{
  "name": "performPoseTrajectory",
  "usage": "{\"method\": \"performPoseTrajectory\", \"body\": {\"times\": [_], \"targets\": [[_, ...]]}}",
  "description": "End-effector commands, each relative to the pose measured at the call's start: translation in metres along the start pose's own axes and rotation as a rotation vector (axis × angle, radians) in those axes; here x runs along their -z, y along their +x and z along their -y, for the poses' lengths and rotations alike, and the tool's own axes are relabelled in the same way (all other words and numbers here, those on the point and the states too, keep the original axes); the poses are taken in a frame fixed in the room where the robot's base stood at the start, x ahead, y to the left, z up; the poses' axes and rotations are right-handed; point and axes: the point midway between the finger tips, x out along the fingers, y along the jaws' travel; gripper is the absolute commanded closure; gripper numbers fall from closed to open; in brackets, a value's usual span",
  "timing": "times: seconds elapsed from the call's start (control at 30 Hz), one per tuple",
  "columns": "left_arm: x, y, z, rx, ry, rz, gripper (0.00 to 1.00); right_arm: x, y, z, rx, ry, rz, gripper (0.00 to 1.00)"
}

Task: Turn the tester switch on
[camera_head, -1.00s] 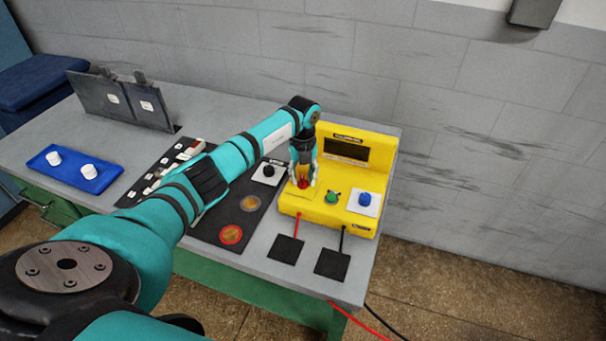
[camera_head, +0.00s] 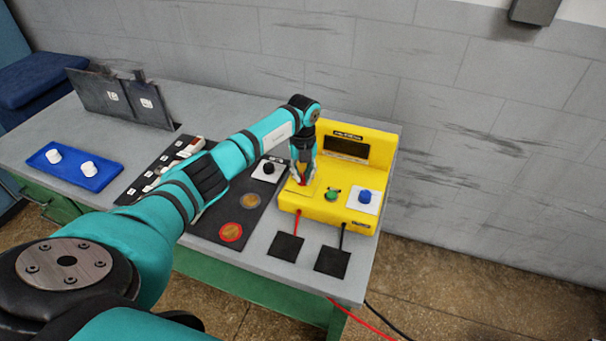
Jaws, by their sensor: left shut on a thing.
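The yellow tester (camera_head: 371,149) stands at the right end of the grey workbench, with a dark display (camera_head: 346,147) on its upright back. On its front deck are a green knob (camera_head: 331,195) and a blue knob (camera_head: 365,196) on a white plate. My left gripper (camera_head: 302,181) points down at the left part of the deck, shut on the small red switch (camera_head: 303,183), which is mostly hidden by the fingers. My right gripper does not show.
A dark panel with a black knob (camera_head: 268,168) and two round discs lies left of the tester. Two black pads (camera_head: 332,260) with red and black leads lie in front. A blue tray (camera_head: 74,170) with two white pieces is at the left. A grey wall stands behind.

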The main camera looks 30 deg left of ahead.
Motion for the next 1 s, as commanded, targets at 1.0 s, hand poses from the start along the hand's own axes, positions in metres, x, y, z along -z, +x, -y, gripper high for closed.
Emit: {"method": "performPoseTrajectory", "body": {"times": [1.0], "targets": [[-0.001, 0.002, 0.0, 0.0, 0.8, 0.001, 1.0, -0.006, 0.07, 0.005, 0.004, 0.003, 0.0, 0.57]]}}
